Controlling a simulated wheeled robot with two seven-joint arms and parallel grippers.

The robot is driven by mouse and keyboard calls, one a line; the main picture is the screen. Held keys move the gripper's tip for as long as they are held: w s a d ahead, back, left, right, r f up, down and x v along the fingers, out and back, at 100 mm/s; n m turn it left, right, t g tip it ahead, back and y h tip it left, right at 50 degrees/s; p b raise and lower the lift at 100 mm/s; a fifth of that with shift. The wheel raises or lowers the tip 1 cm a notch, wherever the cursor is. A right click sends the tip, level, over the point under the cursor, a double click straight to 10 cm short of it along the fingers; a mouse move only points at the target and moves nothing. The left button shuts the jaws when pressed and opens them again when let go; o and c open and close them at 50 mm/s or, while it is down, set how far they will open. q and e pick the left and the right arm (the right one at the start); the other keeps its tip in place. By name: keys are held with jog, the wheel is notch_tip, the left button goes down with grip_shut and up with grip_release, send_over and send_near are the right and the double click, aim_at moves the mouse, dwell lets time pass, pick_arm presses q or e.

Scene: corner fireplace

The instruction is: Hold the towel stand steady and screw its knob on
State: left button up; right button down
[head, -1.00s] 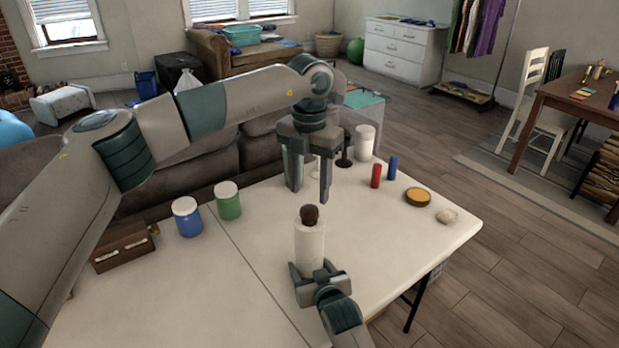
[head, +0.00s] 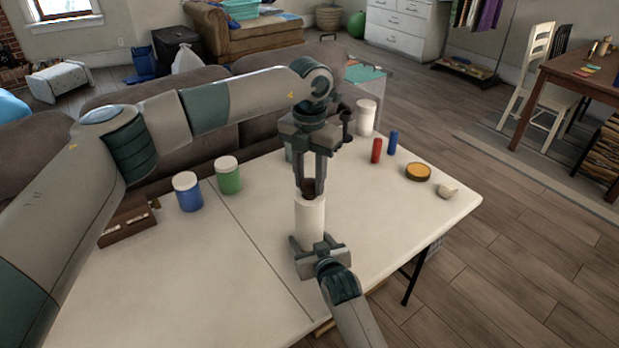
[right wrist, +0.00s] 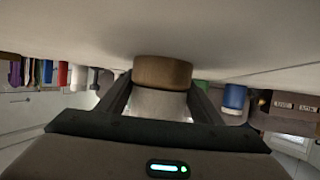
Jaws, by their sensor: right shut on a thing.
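The towel stand is a white upright roll (head: 310,224) near the middle of the table; in the right wrist view, its round wooden base (right wrist: 163,72) shows below the white roll (right wrist: 160,103). My right gripper (head: 319,249) is shut on its lower part from the near side. The dark brown knob (head: 309,189) sits at the top of the stand, partly hidden by fingers. My left gripper (head: 312,188) points straight down over the stand, its fingers on either side of the knob with a gap showing above it. Contact with the knob cannot be made out.
On the white table (head: 230,290) stand a blue jar (head: 188,193) and a green jar (head: 228,176) at left, beside a brown box (head: 128,222). The front left is clear.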

pick_arm(q)
jog(key=shift+c, duration=0.8)
jog(key=o, duration=1.3)
jog(key=shift+c, duration=0.2)
jog(key=shift+r, duration=0.15)
notch_tip(320, 180, up, 12)
pick_arm(e)
jog(key=shift+c, duration=2.3)
grip_release()
jog(key=shift+s, duration=0.15)
